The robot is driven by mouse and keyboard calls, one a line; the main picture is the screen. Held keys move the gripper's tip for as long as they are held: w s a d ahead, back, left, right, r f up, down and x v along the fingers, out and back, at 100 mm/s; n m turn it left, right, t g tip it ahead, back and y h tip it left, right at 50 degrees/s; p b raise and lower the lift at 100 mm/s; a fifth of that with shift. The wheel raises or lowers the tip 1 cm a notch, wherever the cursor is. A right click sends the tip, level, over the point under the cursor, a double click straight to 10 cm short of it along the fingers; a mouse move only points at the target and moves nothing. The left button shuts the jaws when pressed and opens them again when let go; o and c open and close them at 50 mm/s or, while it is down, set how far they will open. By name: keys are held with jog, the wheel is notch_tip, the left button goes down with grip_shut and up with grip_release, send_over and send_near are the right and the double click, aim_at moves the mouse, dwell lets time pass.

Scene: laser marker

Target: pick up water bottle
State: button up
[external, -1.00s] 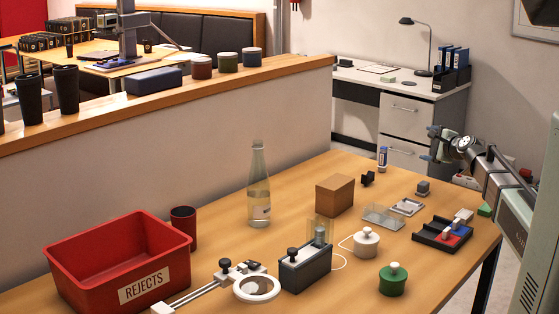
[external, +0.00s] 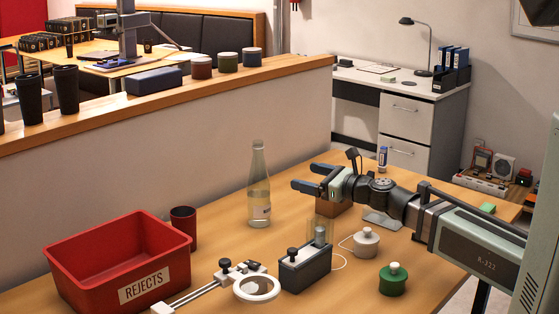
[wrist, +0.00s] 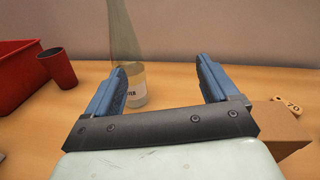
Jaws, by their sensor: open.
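The clear glass water bottle (external: 259,188) stands upright on the wooden table, with a pale label low on its body. My gripper (external: 298,188) is open and empty, to the right of the bottle and apart from it, with its blue fingers pointing left toward it. In the wrist view the bottle (wrist: 136,90) stands beyond my open fingers (wrist: 165,78), left of the middle of the gap. The left finger covers part of the bottle's lower left side there.
A red rejects bin (external: 115,262) and a dark red cup (external: 184,226) stand left of the bottle. A cardboard box (external: 330,207) sits under my gripper, partly hidden. A dark fixture (external: 305,270), white ring (external: 257,288) and green pot (external: 392,281) are nearer the front.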

aim_at(252, 173)
jog(key=s+a+m, duration=0.1)
jog(key=s+a, duration=0.3)
jog(key=shift+g+y, duration=0.4)
jog(key=x, duration=1.3)
jog(key=shift+f, duration=0.15)
jog(key=shift+c, duration=0.3)
jog(key=c, duration=1.4)
jog(key=shift+r, duration=0.25)
